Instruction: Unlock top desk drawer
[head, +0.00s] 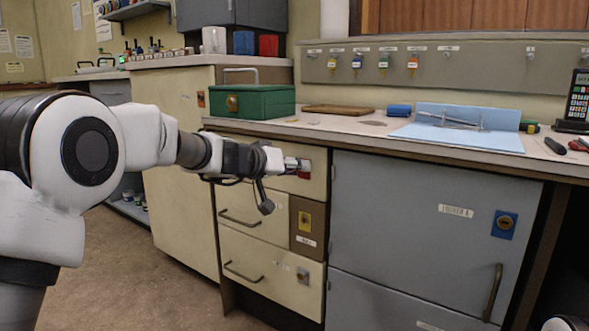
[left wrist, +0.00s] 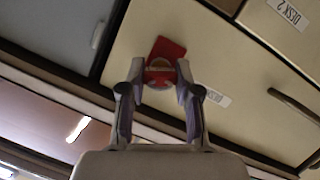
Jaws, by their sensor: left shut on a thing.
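The top desk drawer (head: 318,183) is cream and looks closed, partly hidden behind my left gripper. On its front is a red lock plate (head: 305,172), which shows tilted in the left wrist view (left wrist: 170,46). My left gripper (head: 295,163) is right in front of this plate. In the left wrist view its two fingers (left wrist: 160,70) are shut on a small red key-like piece (left wrist: 158,81) with a brassy ring behind it, against the plate. How deep it sits in the lock, and whether it is turned, I cannot tell.
A grey cabinet (head: 400,220) with a blue lock plate stands to the right. A green box (head: 268,102) sits on the desk. Several coloured keys hang on the wall panel (head: 480,65).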

